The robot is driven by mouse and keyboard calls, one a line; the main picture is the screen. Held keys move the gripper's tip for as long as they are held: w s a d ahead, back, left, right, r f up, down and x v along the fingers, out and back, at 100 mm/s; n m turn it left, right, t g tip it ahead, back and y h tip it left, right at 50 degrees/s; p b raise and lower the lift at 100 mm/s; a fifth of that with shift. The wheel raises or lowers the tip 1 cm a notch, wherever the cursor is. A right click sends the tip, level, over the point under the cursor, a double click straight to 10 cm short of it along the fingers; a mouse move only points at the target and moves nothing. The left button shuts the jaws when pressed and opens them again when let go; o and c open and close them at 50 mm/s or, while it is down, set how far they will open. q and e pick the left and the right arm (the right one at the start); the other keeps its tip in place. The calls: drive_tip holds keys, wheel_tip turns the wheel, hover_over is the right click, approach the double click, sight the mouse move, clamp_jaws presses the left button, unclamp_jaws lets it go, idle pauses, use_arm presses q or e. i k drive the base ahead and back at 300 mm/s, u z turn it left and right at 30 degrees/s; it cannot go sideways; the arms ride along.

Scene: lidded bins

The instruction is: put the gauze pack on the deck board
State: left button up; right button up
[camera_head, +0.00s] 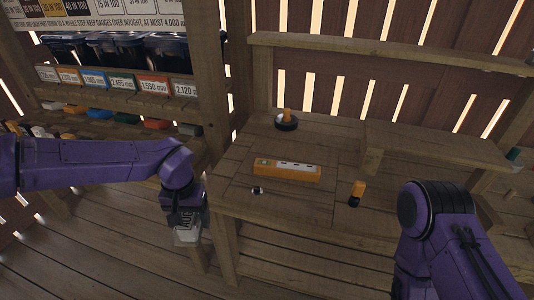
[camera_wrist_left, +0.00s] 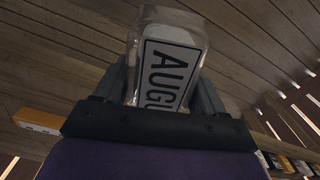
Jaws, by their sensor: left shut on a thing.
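My left gripper (camera_head: 186,222) is shut on a whitish, partly see-through pack (camera_head: 187,236), which I take to be the gauze pack. In the left wrist view the pack (camera_wrist_left: 168,62) sits between the two fingers, and its white label reads "AUGU", with the rest hidden. The gripper holds it left of the bench's front left corner, with floorboards (camera_head: 290,268) behind it in the picture. I cannot tell for sure which planks are the deck board. My right arm shows at the lower right, but its gripper is out of view.
The wooden bench (camera_head: 300,215) carries an orange block (camera_head: 287,170), a dark round item with an orange knob (camera_head: 286,122), a small orange-and-black item (camera_head: 357,193) and a tiny metallic piece (camera_head: 257,190). A shelf of dark bins (camera_head: 118,48) with labels stands at left, beside a post.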

sight(295, 152)
drive_tip(key=z, duration=0.3)
drive_tip(key=i, duration=1.1)
drive_tip(key=z, duration=0.7)
